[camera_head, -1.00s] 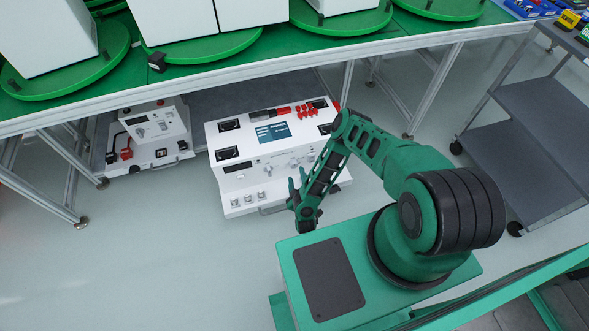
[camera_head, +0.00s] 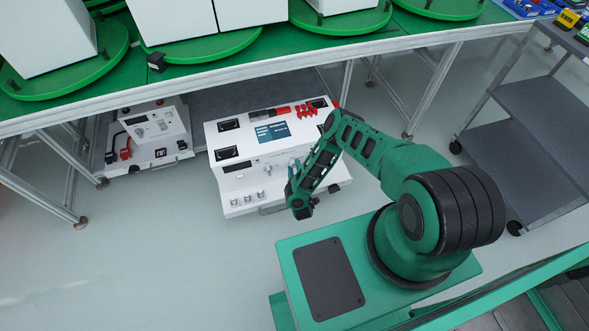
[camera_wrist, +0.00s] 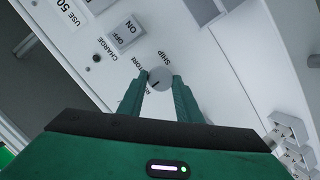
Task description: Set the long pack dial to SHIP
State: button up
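The round light-grey dial (camera_wrist: 160,77) sits between my two fingertips. Its dark pointer mark faces lower left, away from the SHIP label (camera_wrist: 161,57) above the dial. My gripper (camera_wrist: 161,82) is open, one finger on each side of the dial. I cannot tell whether the fingers touch it. In the head view my gripper (camera_head: 294,168) reaches the unit's front, and the arm hides its right part.
An ON/OFF switch (camera_wrist: 128,32) and a CHARGE label lie left of the dial. Metal blocks (camera_wrist: 290,130) stand at the lower right. A smaller white unit (camera_head: 150,127) stands to the left under the bench. A grey cart (camera_head: 535,110) stands at the right.

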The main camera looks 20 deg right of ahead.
dwell(0.4)
jog(key=m+y, duration=0.1)
jog(key=m, duration=0.2)
jog(key=shift+s+y, duration=0.1)
jog(key=shift+y, duration=0.3)
jog(key=m+y, duration=0.2)
jog(key=m, duration=0.1)
jog(key=shift+d, duration=0.25)
jog(key=m+y, duration=0.1)
jog(key=m, duration=0.1)
jog(key=m+y, duration=0.1)
jog(key=m, duration=0.1)
jog(key=shift+d+f, duration=0.15)
jog(key=shift+d, duration=0.05)
jog(key=shift+d+f+m+t+y, duration=0.15)
jog(key=shift+m+y, duration=0.25)
jog(key=shift+m, duration=0.55)
jog(key=shift+d+m+t+y, duration=0.1)
jog(key=shift+m+t+y, duration=0.25)
jog(key=shift+m, duration=0.6)
jog(key=o, duration=1)
jog(key=shift+o, duration=0.2)
